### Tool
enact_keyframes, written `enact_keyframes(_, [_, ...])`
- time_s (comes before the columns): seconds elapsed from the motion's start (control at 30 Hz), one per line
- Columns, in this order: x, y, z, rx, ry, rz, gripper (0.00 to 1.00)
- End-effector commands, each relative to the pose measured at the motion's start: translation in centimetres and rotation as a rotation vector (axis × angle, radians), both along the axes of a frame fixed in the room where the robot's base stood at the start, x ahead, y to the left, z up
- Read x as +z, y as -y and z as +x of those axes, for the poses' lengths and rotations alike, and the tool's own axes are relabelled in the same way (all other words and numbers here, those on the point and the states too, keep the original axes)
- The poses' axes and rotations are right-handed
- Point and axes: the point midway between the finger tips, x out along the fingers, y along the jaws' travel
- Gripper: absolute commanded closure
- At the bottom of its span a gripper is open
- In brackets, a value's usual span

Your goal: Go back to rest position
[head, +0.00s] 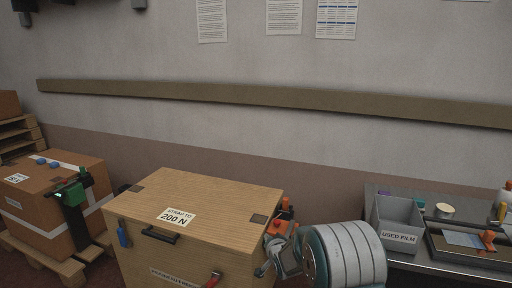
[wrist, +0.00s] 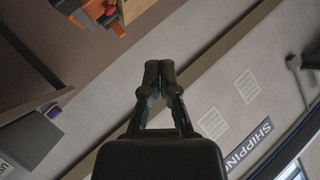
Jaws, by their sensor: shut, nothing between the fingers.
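My gripper (wrist: 160,72) points away from the camera in the wrist view, its two dark fingertips together with nothing between them. It is in the air and touches nothing there, with the wall behind it. In the head view, part of my arm shows low in the picture, in front of the gap between the wooden crate (head: 155,195) and the metal table (head: 376,190). It hides some of the crate's right side and the table's left end.
The crate has a "STRAP TO 200 N" label. At left, a strapped cardboard box (head: 30,222) with a green-and-black tool (head: 70,197) stands on a pallet (head: 38,262). The table bears a grey "USED FILM" bin (head: 398,237) and a dark tray (head: 440,250). A rail (head: 250,95) crosses the wall.

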Motion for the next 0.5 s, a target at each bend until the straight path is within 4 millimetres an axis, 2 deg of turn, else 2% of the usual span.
enact_keyframes(0.03, [2.1,0.7,-0.7,-0.007,-0.01,-0.028,1.0])
enact_keyframes(0.2, [7.1,2.8,-3.8,-0.02,-0.076,-0.133,1.0])
enact_keyframes(0.37, [11.1,4.7,-7.8,-0.021,-0.144,-0.222,1.0])
enact_keyframes(0.5, [14.1,6.3,-12.0,-0.016,-0.206,-0.291,1.0])
